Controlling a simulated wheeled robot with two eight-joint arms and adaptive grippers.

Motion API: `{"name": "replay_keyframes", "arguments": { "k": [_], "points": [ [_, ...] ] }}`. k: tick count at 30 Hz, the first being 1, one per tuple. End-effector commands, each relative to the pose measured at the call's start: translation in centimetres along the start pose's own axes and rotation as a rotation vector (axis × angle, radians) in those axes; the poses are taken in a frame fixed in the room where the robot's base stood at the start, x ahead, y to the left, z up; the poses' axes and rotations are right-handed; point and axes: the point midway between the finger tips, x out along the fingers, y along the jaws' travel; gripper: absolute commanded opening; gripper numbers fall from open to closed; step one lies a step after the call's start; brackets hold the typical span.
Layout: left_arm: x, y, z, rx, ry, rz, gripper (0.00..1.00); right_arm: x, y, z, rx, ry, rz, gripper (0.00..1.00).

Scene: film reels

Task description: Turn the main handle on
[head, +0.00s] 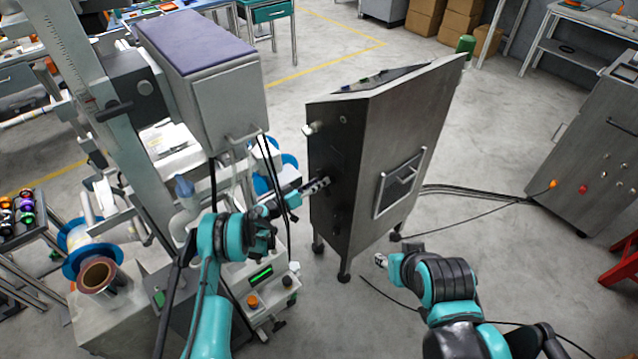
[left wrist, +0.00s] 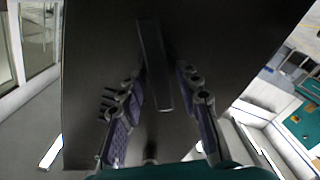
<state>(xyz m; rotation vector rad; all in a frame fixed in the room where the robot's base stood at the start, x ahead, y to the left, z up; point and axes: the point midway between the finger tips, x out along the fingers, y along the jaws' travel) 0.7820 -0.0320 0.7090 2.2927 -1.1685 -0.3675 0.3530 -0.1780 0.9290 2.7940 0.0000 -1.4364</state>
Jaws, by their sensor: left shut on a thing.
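A grey metal cabinet (head: 420,110) stands on short feet in the middle of the head view, its dark side face turned to the left. My left gripper (head: 320,185) reaches that side face. In the left wrist view a long dark bar, the main handle (left wrist: 154,60), stands out from the dark panel between the fingers of my left gripper (left wrist: 162,78). The gripper is shut on the handle; in the head view the fingers largely hide it. My right gripper (head: 381,260) is low in front of the cabinet, apart from it, and too small to tell open from shut.
A machine with a purple-topped grey box (head: 205,75) stands close left of the cabinet. A film reel (head: 100,275) is at lower left. A grey console (head: 590,160) stands at right, with cables on the floor. Open floor lies between cabinet and console.

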Motion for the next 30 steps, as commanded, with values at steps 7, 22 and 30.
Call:
{"name": "replay_keyframes", "arguments": {
  "k": [7, 22, 30],
  "points": [
    [0.00, -0.09, 0.04, -0.048, -0.001, -0.001, 0.05, 0.01, 0.00, 0.01, 0.000, 0.000, 0.000, 0.40],
    [0.00, -0.09, 0.03, -0.052, -0.001, -0.001, 0.40, 0.01, 0.00, 0.01, 0.000, 0.000, 0.000, 0.40],
    [-0.32, -0.11, -0.01, -0.052, 0.000, -0.001, 0.40, 0.00, 0.00, 0.00, 0.000, 0.000, 0.000, 0.40]
  ]
}}
